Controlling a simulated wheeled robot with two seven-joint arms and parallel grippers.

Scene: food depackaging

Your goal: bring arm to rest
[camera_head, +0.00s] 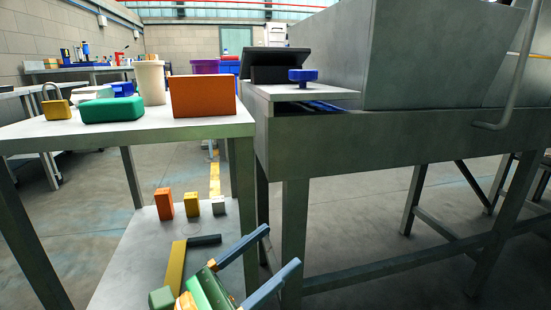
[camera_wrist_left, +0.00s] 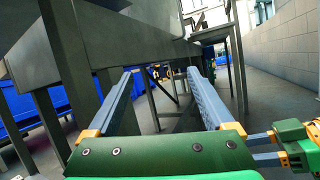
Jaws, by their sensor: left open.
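My left gripper (camera_head: 283,245) is at the bottom middle of the head view, with its green body and two blue-grey fingers. The fingers are spread apart with nothing between them. In the left wrist view the left gripper (camera_wrist_left: 160,73) is also open and empty, with dark table legs and floor beyond it. At the right edge of that view is another green and orange gripper (camera_wrist_left: 254,146), which looks like my right one. Its two fingers are apart and nothing shows between them. It is not seen in the head view.
Close by stands a grey machine frame (camera_head: 400,145). A left table (camera_head: 60,138) holds a green box (camera_head: 110,109), an orange box (camera_head: 203,95), a cream cup (camera_head: 150,82) and a padlock (camera_head: 56,104). Small blocks stand on its lower shelf (camera_head: 135,245). Open floor (camera_head: 365,215) shows beneath the machine.

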